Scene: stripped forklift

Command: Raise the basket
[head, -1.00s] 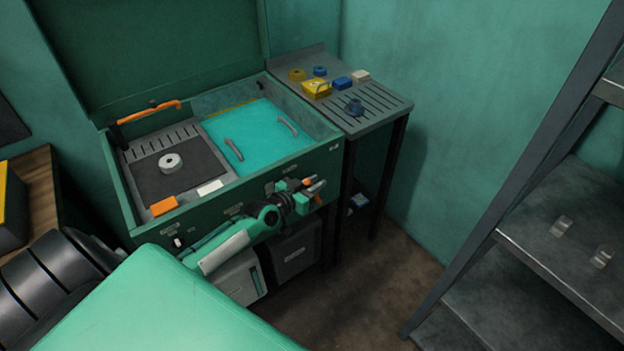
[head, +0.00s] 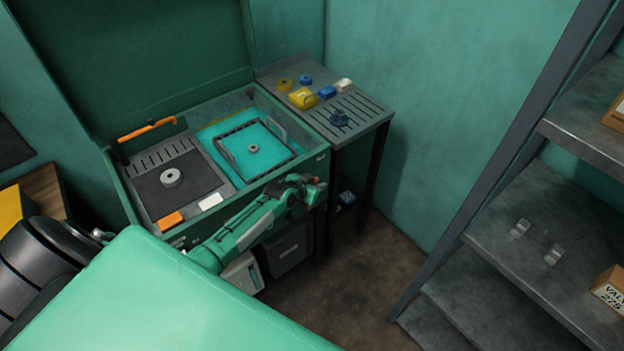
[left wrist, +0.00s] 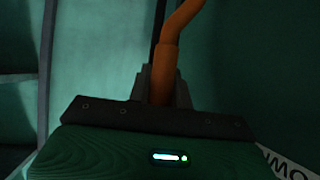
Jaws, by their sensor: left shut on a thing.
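The basket (head: 219,146) is a dark rectangular frame with two grey handles, sitting in the teal liquid (head: 214,130) in the right half of the green washer cabinet. Its rim shows at the liquid's surface, and a grey ring (head: 253,148) lies inside it. My left gripper (head: 314,190) is at the cabinet's front right corner, outside and below the basket. In the left wrist view it is shut on an orange lever (left wrist: 165,75), which runs up between the fingers. The lever is mostly hidden in the head view. My right gripper is not in view.
Left of the basket is a dark mat with a grey ring (head: 170,178), an orange block (head: 171,220) and a white block (head: 210,201). A slotted side table (head: 362,107) holds small yellow, blue and white parts. A metal shelf (head: 540,215) stands right. Floor between is clear.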

